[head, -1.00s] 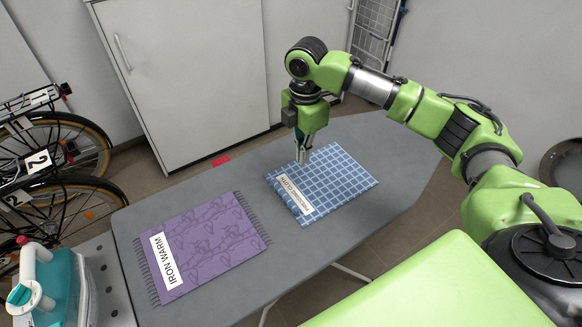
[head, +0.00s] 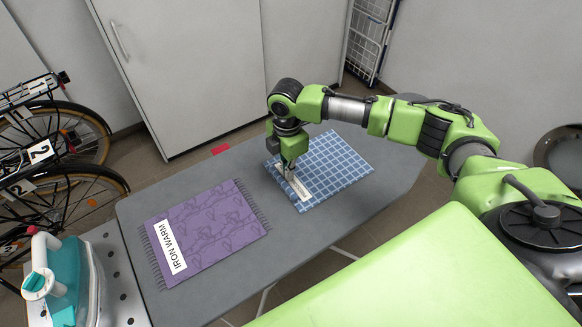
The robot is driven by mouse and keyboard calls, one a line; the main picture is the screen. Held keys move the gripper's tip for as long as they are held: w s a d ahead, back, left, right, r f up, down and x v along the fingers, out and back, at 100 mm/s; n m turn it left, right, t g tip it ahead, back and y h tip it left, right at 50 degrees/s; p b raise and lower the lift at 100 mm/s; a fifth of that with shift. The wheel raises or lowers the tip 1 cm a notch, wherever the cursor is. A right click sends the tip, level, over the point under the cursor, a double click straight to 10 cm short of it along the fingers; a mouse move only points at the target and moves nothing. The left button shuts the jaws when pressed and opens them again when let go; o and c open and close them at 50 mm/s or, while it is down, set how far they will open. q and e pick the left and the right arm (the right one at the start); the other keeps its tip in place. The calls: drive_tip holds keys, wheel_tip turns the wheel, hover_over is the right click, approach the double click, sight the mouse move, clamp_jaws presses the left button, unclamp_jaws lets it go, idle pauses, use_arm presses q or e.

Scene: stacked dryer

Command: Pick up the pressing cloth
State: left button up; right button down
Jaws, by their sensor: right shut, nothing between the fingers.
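The pressing cloth (head: 336,165) is a folded blue cloth with a light grid and a white label (head: 302,189) on its left edge. It lies flat on the grey ironing board, right of the purple cloth. My right gripper (head: 288,177) points down at the cloth's left edge, by the label, which it partly covers. Its fingers look closed with nothing between them. I cannot tell whether the fingertips touch the cloth. My left gripper is not in view.
The ironing board (head: 310,232) also bears a purple fringed cloth (head: 215,232) labelled "IRON WARM". A teal and white iron (head: 62,284) stands at the lower left. Bicycles (head: 50,170) stand at the left, a white cabinet (head: 185,70) behind. A small red item (head: 221,149) shows at the board's far edge.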

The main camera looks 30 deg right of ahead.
sight(272, 189)
drive_tip(key=shift+a+r+p, duration=0.15)
drive_tip(key=shift+a+p, duration=0.2)
drive_tip(key=shift+p, duration=0.05)
drive_tip(key=a+p, duration=0.1)
drive_tip(key=a, duration=0.1)
drive_tip(key=a+p, duration=0.1)
drive_tip(key=a, duration=0.1)
drive_tip(key=shift+s+p, duration=0.25)
drive_tip(key=shift+p, duration=0.05)
drive_tip(key=shift+a, duration=0.4)
drive_tip(key=shift+d, duration=0.1)
